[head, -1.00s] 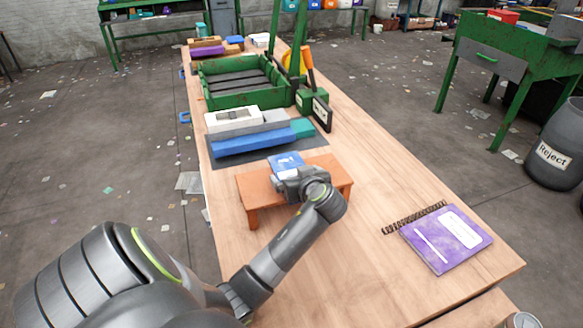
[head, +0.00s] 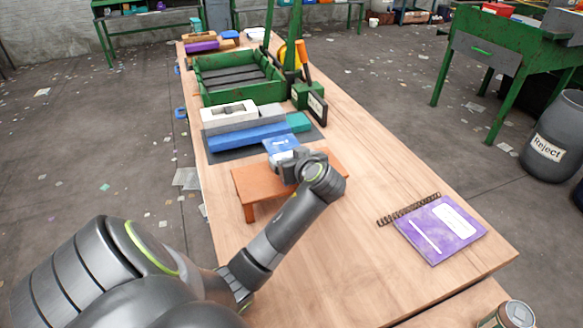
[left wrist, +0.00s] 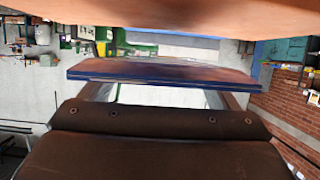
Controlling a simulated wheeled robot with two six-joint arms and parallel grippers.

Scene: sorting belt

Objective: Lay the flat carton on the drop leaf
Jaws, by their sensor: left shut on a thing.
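The flat carton (head: 281,146) is blue with a pale label. My left gripper (head: 288,160) is shut on its near edge and holds it over an orange-brown stand (head: 262,184) in the head view. In the left wrist view the carton's blue edge (left wrist: 160,76) spans the middle, and an orange surface (left wrist: 160,18) fills the top with a gap between them. A lower wooden panel (head: 447,307) shows at the bench's near right end; I cannot tell for sure that it is the drop leaf. My right gripper is out of view.
Beyond the stand, blue, grey, teal and white boxes lie on a dark mat (head: 222,155), with a green crate (head: 240,98) behind. A purple notebook (head: 440,230) lies at right. A can (head: 518,314) stands bottom right. Bare bench (head: 330,265) lies between stand and notebook.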

